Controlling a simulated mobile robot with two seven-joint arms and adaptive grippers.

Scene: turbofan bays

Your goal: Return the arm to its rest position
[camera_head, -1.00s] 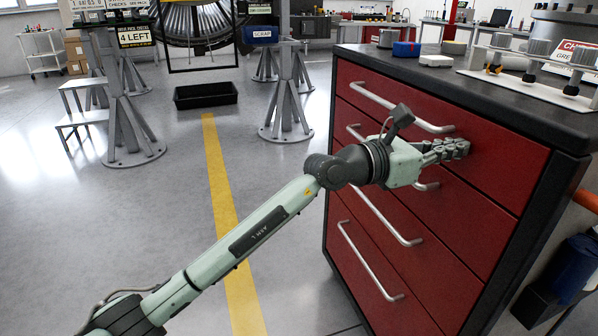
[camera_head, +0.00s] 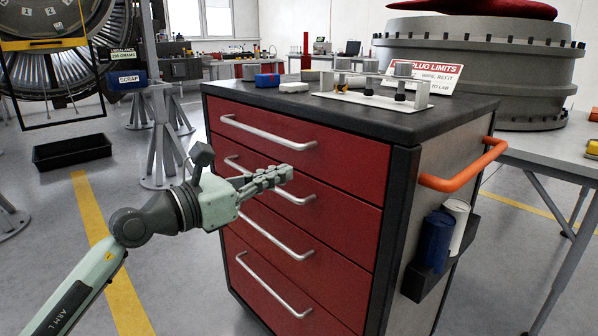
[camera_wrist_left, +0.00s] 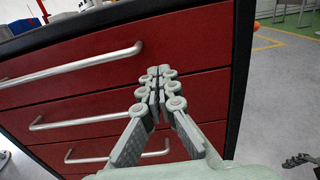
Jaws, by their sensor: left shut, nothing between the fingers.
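My left gripper (camera_head: 282,177) is shut and empty. In the head view its fingers point right, in front of the red drawer fronts, overlapping the second handle (camera_head: 290,196). In the left wrist view the closed fingertips (camera_wrist_left: 160,73) lie just right of the top handle's end (camera_wrist_left: 137,47); I cannot tell the exact gap to the drawer front. My left arm (camera_head: 90,275) reaches in from the lower left. Dark finger-like parts (camera_wrist_left: 300,160) at the lower right of the wrist view look like my right gripper; their state is unclear.
The red drawer cabinet (camera_head: 330,170) has its drawers shut and an orange side handle (camera_head: 465,168). A plug rack (camera_head: 375,98) stands on its dark top. A black bin (camera_head: 70,152) and yellow floor line (camera_head: 105,250) lie left. A table (camera_head: 560,150) stands right.

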